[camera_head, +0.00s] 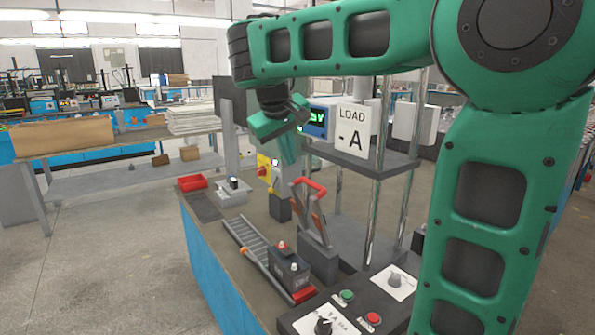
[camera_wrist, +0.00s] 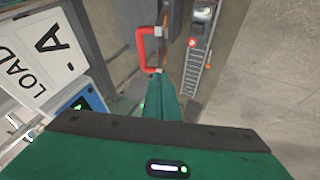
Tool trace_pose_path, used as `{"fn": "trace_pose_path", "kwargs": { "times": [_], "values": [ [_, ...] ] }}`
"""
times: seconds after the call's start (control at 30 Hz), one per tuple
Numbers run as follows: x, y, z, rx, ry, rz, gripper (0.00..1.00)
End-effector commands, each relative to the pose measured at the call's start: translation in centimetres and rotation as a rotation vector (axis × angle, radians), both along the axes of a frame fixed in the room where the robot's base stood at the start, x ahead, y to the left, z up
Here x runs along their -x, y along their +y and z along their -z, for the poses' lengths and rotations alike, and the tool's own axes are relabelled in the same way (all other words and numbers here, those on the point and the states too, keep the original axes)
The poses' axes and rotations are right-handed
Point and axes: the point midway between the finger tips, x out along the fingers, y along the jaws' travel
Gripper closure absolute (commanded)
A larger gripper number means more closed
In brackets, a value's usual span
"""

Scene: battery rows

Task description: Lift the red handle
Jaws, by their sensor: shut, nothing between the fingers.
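The red handle (camera_head: 313,184) is a U-shaped grip on top of two grey lever arms, which rise at a tilt from a dark block (camera_head: 319,264) on the workbench. In the wrist view the red handle (camera_wrist: 145,48) is just past my fingertips. In the wrist view my gripper's green fingers (camera_wrist: 166,80) overlap the area by the handle's lower end. I see no clear contact, and the exact gap cannot be told.
A "LOAD -A" sign (camera_head: 352,127) and a small screen (camera_head: 316,122) stand close behind my gripper. Metal posts (camera_head: 375,215) rise at the right. A battery (camera_head: 289,271), a roller track (camera_head: 250,248) and a knob panel (camera_head: 350,306) occupy the bench front. A red tray (camera_head: 193,183) is at left.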

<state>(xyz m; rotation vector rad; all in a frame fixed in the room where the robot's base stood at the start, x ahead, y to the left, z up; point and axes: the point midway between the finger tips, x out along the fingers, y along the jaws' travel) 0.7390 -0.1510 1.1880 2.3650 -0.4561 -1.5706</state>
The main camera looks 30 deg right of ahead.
Motion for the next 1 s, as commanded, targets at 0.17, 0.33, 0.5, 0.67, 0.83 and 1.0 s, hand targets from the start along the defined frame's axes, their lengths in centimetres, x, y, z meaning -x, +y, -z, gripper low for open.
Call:
{"fn": "trace_pose_path", "kwargs": {
  "times": [0.17, 0.33, 0.5, 0.67, 0.83, 1.0],
  "values": [
    [-0.7, -1.3, 2.3, -0.001, 0.004, 0.005, 1.0],
    [-1.8, -2.7, 5.0, -0.001, 0.005, 0.008, 1.0],
    [-3.0, -3.9, 7.6, -0.001, 0.005, 0.006, 1.0],
    [-3.2, -6.0, 8.5, -0.003, 0.001, 0.009, 1.0],
    [-3.3, -7.5, 8.9, -0.002, 0.001, 0.007, 1.0],
    [-3.4, -7.9, 9.0, -0.002, 0.001, 0.005, 1.0]
  ]
}}
